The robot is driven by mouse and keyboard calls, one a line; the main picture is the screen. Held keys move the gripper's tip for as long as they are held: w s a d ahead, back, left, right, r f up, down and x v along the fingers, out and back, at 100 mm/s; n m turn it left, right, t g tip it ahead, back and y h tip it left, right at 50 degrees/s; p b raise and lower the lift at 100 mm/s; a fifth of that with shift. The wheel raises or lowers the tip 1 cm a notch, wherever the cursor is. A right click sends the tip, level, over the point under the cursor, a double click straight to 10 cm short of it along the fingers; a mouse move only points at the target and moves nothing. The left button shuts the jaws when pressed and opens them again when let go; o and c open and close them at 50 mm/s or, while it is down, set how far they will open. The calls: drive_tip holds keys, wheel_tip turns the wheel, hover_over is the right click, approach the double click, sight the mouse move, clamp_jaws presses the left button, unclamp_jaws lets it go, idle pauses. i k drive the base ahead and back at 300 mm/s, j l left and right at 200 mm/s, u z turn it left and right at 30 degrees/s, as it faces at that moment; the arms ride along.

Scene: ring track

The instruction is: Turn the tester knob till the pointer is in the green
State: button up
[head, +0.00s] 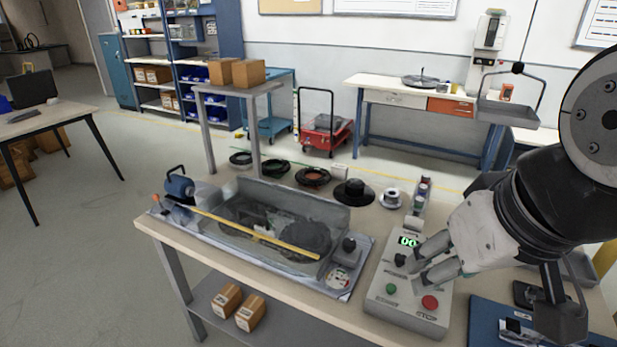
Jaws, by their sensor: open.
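A grey control box (380,299) stands on the workbench, with a green display (408,241) reading 00. A small black knob (400,260) is on its top, above a green button (391,288) and a red button (430,302). My gripper (417,264) is open over the box, its fingertips just right of this knob; contact cannot be told. Left of the box, a clear-walled unit's base carries another black knob (348,245) and a round white dial (338,281) with coloured marks. The dial's pointer is too small to read, and I cannot tell which knob is the tester's.
The clear-walled unit (240,194) with a yellow bar fills the bench's left half. Cable coils (312,177), a black hat-shaped part (354,192) and spools (390,197) lie along the back. A blue mat (482,325) with parts lies right of the box.

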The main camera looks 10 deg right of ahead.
sight(348, 244)
drive_tip(key=k+j+z, duration=0.1)
drive_tip(key=j, duration=0.3)
drive_tip(key=i+j+z, duration=0.4)
drive_tip(key=i+j, duration=0.15)
drive_tip(key=j, duration=0.2)
